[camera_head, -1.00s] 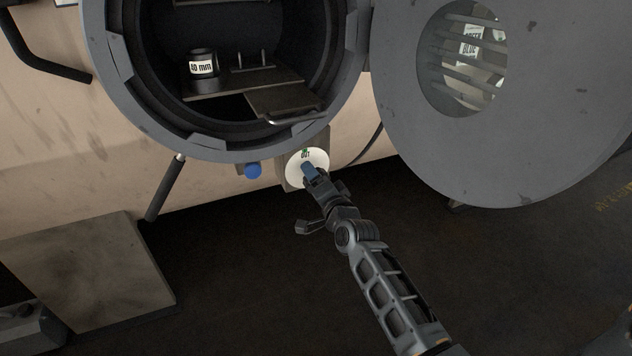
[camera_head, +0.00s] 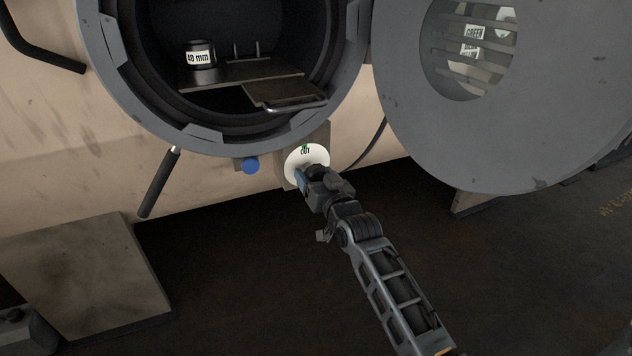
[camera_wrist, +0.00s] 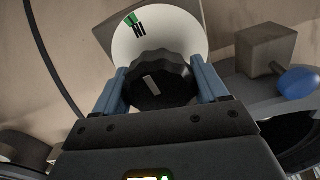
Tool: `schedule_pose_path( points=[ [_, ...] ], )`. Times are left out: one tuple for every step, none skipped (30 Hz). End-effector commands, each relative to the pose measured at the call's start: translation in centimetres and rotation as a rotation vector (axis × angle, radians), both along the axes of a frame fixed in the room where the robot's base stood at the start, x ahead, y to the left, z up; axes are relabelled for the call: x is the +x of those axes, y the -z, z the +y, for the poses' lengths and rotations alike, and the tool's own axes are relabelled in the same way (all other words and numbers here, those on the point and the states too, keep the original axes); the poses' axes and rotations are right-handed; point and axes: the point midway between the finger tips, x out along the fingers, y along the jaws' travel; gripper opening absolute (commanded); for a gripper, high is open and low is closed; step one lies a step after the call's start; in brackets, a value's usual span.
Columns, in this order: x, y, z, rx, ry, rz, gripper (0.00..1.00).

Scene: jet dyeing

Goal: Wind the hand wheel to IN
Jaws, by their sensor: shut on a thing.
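The hand wheel is a black scalloped knob (camera_wrist: 158,82) with a short pale line on its face, tilted in the wrist view. Behind it is a round white dial plate (camera_head: 307,160). In the wrist view the plate (camera_wrist: 180,35) shows IN upside down by a green mark, above the knob. My gripper (camera_wrist: 163,86) is shut on the knob, one blue finger on each side. In the head view my gripper (camera_head: 305,177) covers the lower part of the dial.
A blue knob (camera_head: 250,166) sits just left of the dial. A black lever (camera_head: 159,182) hangs farther left. The open door (camera_head: 560,110) stands at right.

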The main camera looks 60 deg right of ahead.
Motion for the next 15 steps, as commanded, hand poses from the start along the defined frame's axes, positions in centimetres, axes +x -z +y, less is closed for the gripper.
schedule_pose_path(
  points=[
    [0.14,0.52,0.25,-0.019,-0.005,0.023,0.42],
    [0.15,0.5,0.26,-0.033,-0.005,0.034,0.42],
    [0.14,0.49,0.26,-0.051,-0.006,0.047,0.42],
    [0.14,0.49,0.26,-0.062,-0.006,0.056,0.42],
    [0.14,0.47,0.26,-0.073,-0.006,0.064,0.42],
    [0.13,0.46,0.25,-0.087,-0.006,0.074,0.42],
    [0.13,0.45,0.25,-0.095,-0.006,0.08,0.42],
    [0.12,0.44,0.24,-0.103,-0.005,0.087,0.42],
    [0.11,0.44,0.23,-0.113,-0.005,0.094,0.42],
    [0.11,0.43,0.22,-0.119,-0.005,0.098,0.42],
    [0.1,0.44,0.22,-0.124,-0.005,0.103,0.42],
    [0.09,0.45,0.21,-0.13,-0.005,0.108,0.42],
    [0.09,0.45,0.21,-0.134,-0.005,0.111,0.42],
    [0.08,0.45,0.21,-0.137,-0.005,0.114,0.42],
    [0.08,0.45,0.21,-0.14,-0.005,0.117,0.42]
  ],
)
